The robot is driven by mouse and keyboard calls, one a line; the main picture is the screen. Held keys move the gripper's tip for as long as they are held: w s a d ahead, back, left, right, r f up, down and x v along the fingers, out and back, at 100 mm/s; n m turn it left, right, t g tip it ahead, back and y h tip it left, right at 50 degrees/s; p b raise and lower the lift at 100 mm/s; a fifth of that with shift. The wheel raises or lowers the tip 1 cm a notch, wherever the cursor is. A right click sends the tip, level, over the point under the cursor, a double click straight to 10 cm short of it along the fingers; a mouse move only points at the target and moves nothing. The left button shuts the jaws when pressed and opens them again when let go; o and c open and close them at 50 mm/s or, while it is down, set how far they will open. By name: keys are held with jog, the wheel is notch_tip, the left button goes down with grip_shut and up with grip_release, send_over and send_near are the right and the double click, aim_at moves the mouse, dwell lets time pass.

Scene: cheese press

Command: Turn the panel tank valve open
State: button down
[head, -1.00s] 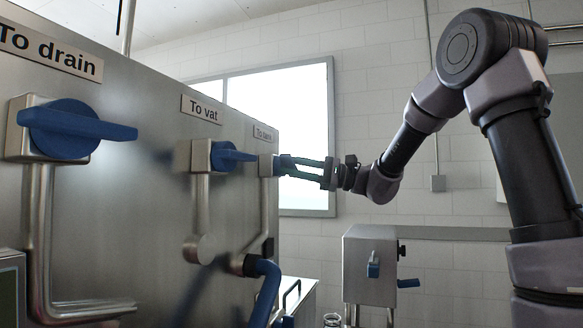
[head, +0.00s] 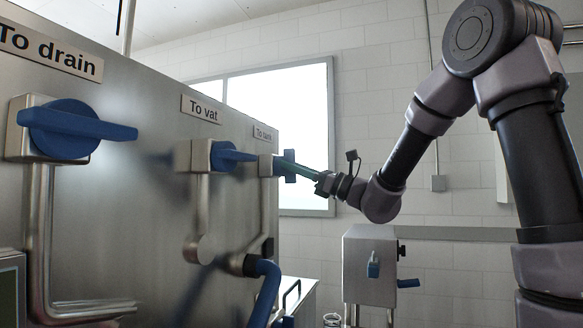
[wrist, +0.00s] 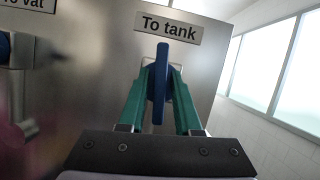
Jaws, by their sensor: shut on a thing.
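The tank valve's blue handle (head: 291,166) is at the far end of the steel panel, under the "To tank" label (head: 263,133). In the wrist view the handle (wrist: 158,82) stands upright below the label (wrist: 168,27). My gripper (wrist: 158,92) is shut on it, with one green finger on each side. In the head view my gripper (head: 283,163) reaches the handle from the right; the fingers overlap there and partly hide the valve.
The "To vat" valve (head: 230,156) and "To drain" valve (head: 72,130) are nearer on the panel, their blue handles sideways. A blue hose (head: 266,285) hangs below. A steel box with blue handles (head: 370,265) stands at the lower right. A window (head: 305,130) is behind.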

jog(key=shift+f+m+t, duration=0.1)
jog(key=shift+m+t, duration=0.4)
jog(key=shift+m, duration=0.7)
jog(key=c, duration=0.9)
grip_release()
jog(key=shift+o, duration=0.2)
jog(key=shift+d, duration=0.1)
jog(key=v, duration=1)
jog(key=shift+s+d, duration=0.2)
jog(key=shift+d, duration=0.1)
